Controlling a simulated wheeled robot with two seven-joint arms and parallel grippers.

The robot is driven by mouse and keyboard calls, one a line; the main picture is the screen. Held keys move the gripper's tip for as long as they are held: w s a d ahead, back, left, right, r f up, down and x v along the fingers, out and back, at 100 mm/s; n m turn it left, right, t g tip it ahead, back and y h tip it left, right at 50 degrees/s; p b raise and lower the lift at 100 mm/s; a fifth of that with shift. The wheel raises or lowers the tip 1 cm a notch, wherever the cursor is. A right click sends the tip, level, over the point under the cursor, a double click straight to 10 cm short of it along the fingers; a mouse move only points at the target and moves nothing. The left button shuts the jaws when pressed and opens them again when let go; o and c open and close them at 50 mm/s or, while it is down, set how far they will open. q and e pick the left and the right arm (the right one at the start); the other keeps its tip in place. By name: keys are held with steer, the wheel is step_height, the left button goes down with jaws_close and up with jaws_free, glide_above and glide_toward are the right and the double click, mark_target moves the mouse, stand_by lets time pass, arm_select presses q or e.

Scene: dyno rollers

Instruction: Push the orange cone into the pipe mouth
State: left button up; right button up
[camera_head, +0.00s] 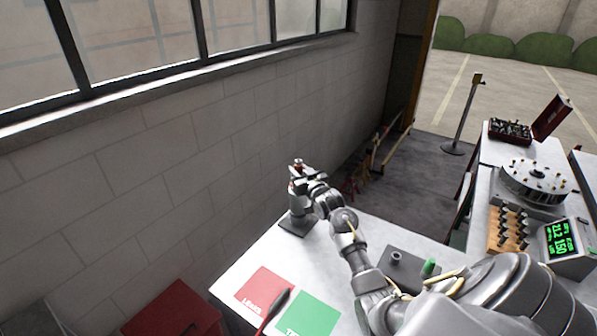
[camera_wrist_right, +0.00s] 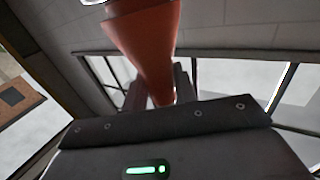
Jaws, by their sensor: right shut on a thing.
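My right gripper (camera_head: 306,175) is at the far end of the white table, above a grey upright fitting on a dark base (camera_head: 297,222). It is shut on the orange cone (camera_head: 297,168), which shows only as a small reddish piece there. In the right wrist view the cone (camera_wrist_right: 147,38) is large, wide at the top of the picture and narrowing toward the fingers (camera_wrist_right: 158,88). A pale metal edge shows at its wide end. The pipe mouth is not clearly visible, and I cannot tell whether the cone touches it. My left gripper is not in view.
The white table (camera_head: 245,270) carries a red mat (camera_head: 266,288), a green mat (camera_head: 312,313) and a dark-handled tool (camera_head: 280,300). A grey block (camera_head: 397,257) and a green peg (camera_head: 429,267) stand near my right arm. A block wall (camera_head: 200,180) rises behind the table.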

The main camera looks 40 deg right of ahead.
steer(key=shift+f+b, duration=0.3)
steer(key=shift+f, duration=0.3)
stand_by(0.3)
steer(key=o, duration=1.1)
steer(key=b+v, duration=0.3)
steer(key=v, duration=0.7)
steer(key=shift+s+a, duration=0.15)
steer(key=shift+s, duration=0.2)
